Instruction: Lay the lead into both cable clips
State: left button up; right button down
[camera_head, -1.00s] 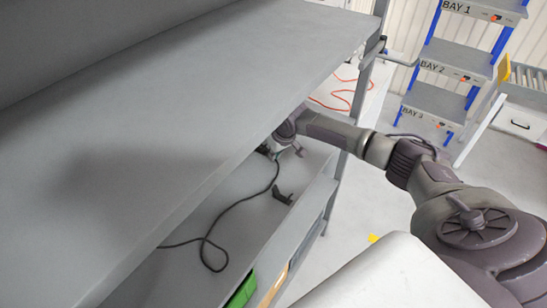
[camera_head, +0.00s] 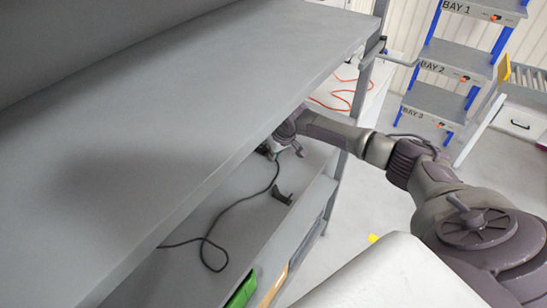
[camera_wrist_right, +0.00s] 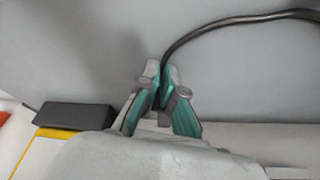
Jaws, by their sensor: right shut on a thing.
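The dark lead (camera_head: 235,203) lies in a loose curve on the lower shelf board and runs up to my right gripper (camera_head: 281,150), partly hidden by the upper shelf. In the right wrist view my right gripper (camera_wrist_right: 164,92) has its teal fingers shut on the lead (camera_wrist_right: 205,32), which leaves the fingertips upward and to the right. A black cable clip (camera_head: 283,196) stands on the lower shelf, nearer than the gripper and apart from the lead. A dark piece (camera_head: 263,150) beside the gripper may be the other clip; I cannot tell. My left gripper is not in view.
The upper shelf (camera_head: 190,110) overhangs the lower shelf (camera_head: 262,222) and hides its back. A shelf post (camera_head: 365,85) stands just beyond my right gripper. Green (camera_head: 242,290) and tan (camera_head: 274,286) items sit below the lower shelf's edge. A black block (camera_wrist_right: 75,116) lies left of the gripper.

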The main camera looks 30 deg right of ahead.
dwell(0.3)
notch_tip(320, 180, up, 6)
jog(key=p, duration=0.5)
jog(key=shift+p, duration=0.35)
jog(key=shift+w+a+m, duration=0.45)
jog(key=shift+a+m, duration=0.05)
jog(key=shift+m, duration=0.1)
jog(key=w+a+m, duration=0.1)
jog(key=w+a+m+h, duration=0.1)
jog(key=m, duration=0.1)
jog(key=w+a+m+h, duration=0.1)
jog(key=a+m, duration=0.1)
jog(key=shift+w+r+g, duration=0.25)
jog(key=shift+w+g, duration=0.05)
jog(key=shift+w, duration=0.1)
jog(key=shift+m, duration=0.3)
